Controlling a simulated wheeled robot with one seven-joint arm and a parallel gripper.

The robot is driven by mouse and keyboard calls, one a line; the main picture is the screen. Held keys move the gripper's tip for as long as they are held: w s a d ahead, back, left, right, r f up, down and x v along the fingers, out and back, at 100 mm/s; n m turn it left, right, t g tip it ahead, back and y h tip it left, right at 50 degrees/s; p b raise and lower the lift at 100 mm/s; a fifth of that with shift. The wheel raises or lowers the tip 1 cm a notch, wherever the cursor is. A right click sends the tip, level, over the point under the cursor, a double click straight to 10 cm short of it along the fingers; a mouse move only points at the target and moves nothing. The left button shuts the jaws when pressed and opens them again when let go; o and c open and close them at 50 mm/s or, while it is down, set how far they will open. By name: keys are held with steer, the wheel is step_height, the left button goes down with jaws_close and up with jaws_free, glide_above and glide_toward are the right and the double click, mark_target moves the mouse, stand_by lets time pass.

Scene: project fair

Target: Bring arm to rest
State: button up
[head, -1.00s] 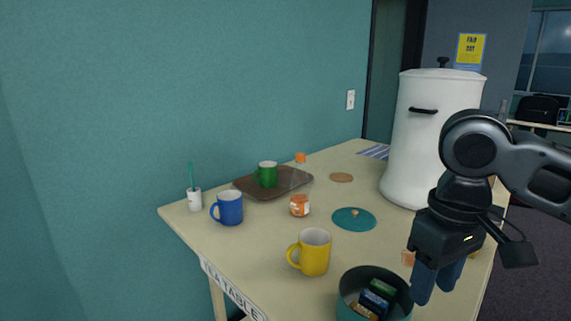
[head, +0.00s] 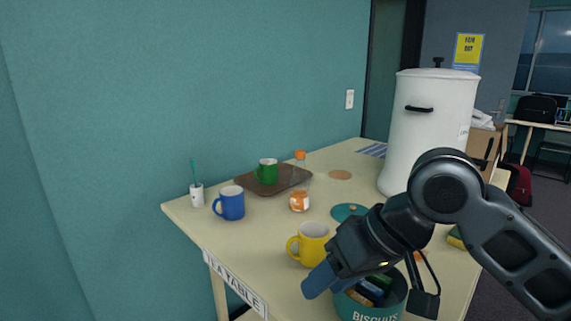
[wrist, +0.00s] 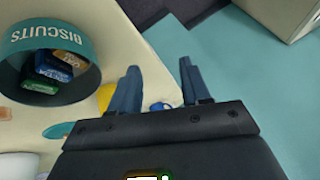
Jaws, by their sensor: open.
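My gripper (head: 318,281) is in front of the tea table (head: 240,241), near its front edge. In the head view it hides part of the yellow mug (head: 308,243) and part of the biscuit tin (head: 373,308). In the wrist view the two blue fingers (wrist: 157,82) stand apart with nothing between them. The biscuit tin (wrist: 83,35) shows there to the left of the fingers, with several small packets inside. Beyond the fingers lies teal floor or wall; I cannot tell which.
On the table stand a blue mug (head: 231,205), a brown tray (head: 290,180) with a green mug (head: 266,172), an orange-labelled jar (head: 300,202), a teal lid (head: 347,212) and a large white urn (head: 432,120). Left of the table is the teal wall (head: 100,150).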

steer(key=a+r+m+t+y, duration=0.2)
steer(key=a+r+t+y, duration=0.15)
steer(key=a+y, duration=0.45)
steer(key=s+d+f+m+t+h, duration=0.5)
steer(key=s+f+h, duration=0.15)
steer(key=s, duration=0.25)
steer(key=s+d+f+m+t+h, duration=0.4)
steer(key=s+d+f+t+h, duration=0.15)
steer(key=s+f, duration=0.3)
steer(key=s+d+r+n+h, duration=0.1)
steer(key=s+d+n, duration=0.1)
steer(key=s+d, duration=0.4)
steer(key=s+d+n+g+h, duration=0.1)
steer(key=s+d+n, duration=0.2)
steer(key=s, duration=1.1)
steer(key=d, duration=0.3)
steer(key=shift+s+d+r+n+g, duration=0.15)
steer(key=shift+d+r+n+g, duration=0.1)
steer(key=shift+r+n+g, duration=0.1)
